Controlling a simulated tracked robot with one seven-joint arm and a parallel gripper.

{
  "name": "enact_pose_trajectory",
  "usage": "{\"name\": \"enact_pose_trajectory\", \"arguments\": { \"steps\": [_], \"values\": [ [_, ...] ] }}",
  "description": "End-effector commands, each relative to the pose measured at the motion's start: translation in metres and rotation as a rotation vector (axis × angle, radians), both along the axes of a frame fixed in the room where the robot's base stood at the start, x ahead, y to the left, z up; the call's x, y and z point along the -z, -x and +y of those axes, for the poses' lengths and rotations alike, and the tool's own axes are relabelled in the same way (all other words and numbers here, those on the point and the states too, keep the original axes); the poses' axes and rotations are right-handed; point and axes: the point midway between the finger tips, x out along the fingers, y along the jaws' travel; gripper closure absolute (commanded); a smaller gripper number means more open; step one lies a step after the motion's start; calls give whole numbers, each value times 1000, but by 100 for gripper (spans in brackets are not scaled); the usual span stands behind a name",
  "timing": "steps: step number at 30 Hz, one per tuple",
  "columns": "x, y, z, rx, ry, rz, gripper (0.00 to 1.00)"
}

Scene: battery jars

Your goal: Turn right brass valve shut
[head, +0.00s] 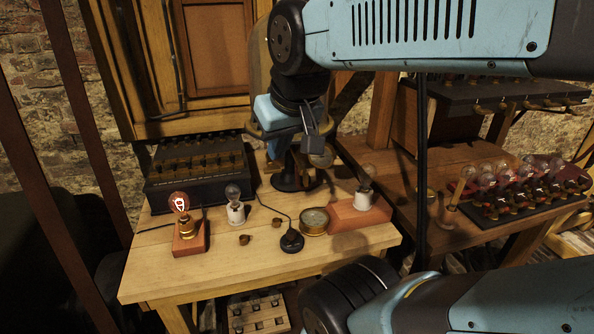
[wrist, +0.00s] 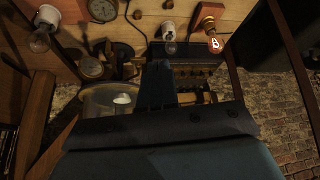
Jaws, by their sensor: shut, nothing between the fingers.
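My gripper (head: 314,145) hangs over the back of the wooden table, fingers together and empty. In the wrist view my dark gripper fingers (wrist: 158,85) point toward the table, beside a clear glass vessel (wrist: 108,101). A brass-coloured bar (wrist: 198,98) shows just right of the fingers there. In the head view a round brass-coloured part (head: 321,159) sits right by the fingertips, above a dark round stand (head: 291,178). I cannot tell whether either is the right brass valve, or whether the fingers touch it. My arm hides part of this area.
On the table (head: 180,272) stand a lit bulb on a block (head: 190,243), an unlit bulb (head: 234,205), a round gauge (head: 314,221) and a bulb on a reddish block (head: 366,209). A dark switch box (head: 198,172) stands back left. Several bulbs crowd the right bench.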

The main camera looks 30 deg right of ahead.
Motion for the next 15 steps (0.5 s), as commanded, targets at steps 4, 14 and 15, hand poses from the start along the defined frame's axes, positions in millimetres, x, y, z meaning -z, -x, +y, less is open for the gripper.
{"name": "enact_pose_trajectory", "arguments": {
  "steps": [4,14,15],
  "values": [
    [2,-15,-19,11,-22,51,100],
    [20,-71,-79,60,-132,223,100],
    [23,-78,-87,65,-148,241,100]
  ]
}}
